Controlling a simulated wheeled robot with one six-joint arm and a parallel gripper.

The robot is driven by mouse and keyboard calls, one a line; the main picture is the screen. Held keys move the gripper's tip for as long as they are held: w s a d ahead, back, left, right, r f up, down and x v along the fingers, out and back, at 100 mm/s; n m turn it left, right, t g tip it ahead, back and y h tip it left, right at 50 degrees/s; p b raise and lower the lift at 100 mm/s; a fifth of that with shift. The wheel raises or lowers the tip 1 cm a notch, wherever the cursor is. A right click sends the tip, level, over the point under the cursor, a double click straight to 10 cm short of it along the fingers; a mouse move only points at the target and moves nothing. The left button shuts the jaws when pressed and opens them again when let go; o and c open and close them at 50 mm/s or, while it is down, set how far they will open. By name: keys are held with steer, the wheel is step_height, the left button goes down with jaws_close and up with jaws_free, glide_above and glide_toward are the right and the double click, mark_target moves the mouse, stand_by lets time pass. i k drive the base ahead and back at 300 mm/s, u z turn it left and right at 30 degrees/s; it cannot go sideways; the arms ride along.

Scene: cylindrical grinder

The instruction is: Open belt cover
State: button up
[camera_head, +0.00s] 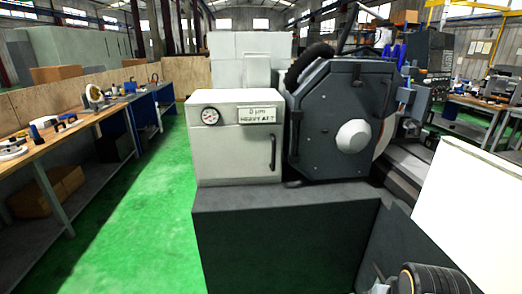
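A white box-shaped cover (236,155) stands on the dark machine base, left of the dark wheel housing. Its front looks shut, with a black vertical handle (272,152) near its right edge. A round gauge (210,116) and a lettered label (258,115) are on its upper front. The dark many-sided housing (340,110) with a pale round boss (353,136) also looks closed. I cannot tell for certain which of the two is the belt cover; neither is marked so.
The dark machine base (285,235) juts out below the cover. A large white panel (475,205) fills the lower right, near a black ribbed cylinder (428,278). A workbench (70,135) with tools runs along the left. Green floor (150,220) between bench and machine is clear.

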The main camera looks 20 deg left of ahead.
mark_target(234, 151)
steer(key=u, duration=0.75)
steer(key=i, duration=0.9)
steer(key=u, duration=0.8)
